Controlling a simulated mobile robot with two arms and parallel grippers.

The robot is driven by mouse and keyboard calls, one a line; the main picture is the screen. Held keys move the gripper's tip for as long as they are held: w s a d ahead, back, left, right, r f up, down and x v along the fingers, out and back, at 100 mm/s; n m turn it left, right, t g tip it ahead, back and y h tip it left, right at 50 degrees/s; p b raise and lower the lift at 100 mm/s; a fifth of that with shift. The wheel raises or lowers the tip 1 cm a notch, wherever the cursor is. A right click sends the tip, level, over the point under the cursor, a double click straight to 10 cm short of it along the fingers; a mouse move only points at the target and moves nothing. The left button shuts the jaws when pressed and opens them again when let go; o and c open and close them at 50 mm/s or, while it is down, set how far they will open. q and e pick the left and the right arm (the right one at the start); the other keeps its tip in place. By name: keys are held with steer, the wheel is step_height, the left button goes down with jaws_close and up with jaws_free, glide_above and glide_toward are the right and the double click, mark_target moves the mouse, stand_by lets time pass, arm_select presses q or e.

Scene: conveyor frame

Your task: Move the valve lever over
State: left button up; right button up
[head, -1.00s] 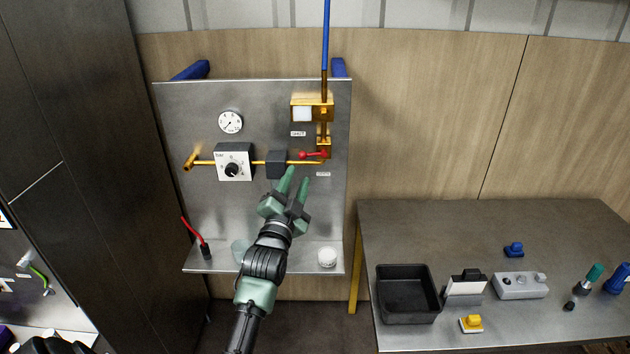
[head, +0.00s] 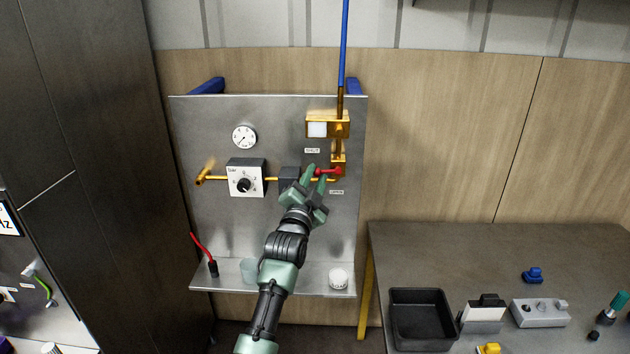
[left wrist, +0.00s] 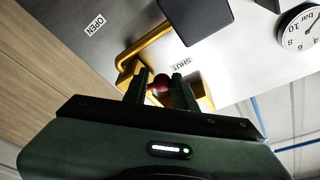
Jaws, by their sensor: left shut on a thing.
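The red valve lever (head: 330,171) lies roughly horizontal on the brass pipework at the right of the upright metal panel (head: 300,225). My left gripper (head: 316,174) reaches up to the lever's left end. In the left wrist view, its two green fingers (left wrist: 161,88) are shut on the lever's red knob (left wrist: 157,82). The rest of the lever is mostly hidden by the fingers there. The SHUT label (left wrist: 188,62) and the OPEN label (left wrist: 95,24) show on the panel in that view. My right gripper is not in view.
A gauge (head: 244,137), a dial box (head: 246,178) and a dark block (head: 289,178) sit on the panel close to the left arm. The panel's shelf (head: 305,282) carries a white round item (head: 338,278). A bench with a black tray (head: 420,340) stands right.

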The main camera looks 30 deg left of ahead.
arm_select(q)
steer(key=shift+f+b, duration=0.4)
steer(key=shift+b, duration=0.05)
steer(key=shift+c, duration=0.3)
steer(key=shift+f, duration=0.15)
jaws_close()
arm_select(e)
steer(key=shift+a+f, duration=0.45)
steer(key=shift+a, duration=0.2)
arm_select(q)
steer(key=shift+f, duration=0.1)
steer(key=shift+w+d+f+b, duration=0.2)
steer(key=shift+d+f+b, duration=0.3)
steer(key=shift+f, duration=0.25)
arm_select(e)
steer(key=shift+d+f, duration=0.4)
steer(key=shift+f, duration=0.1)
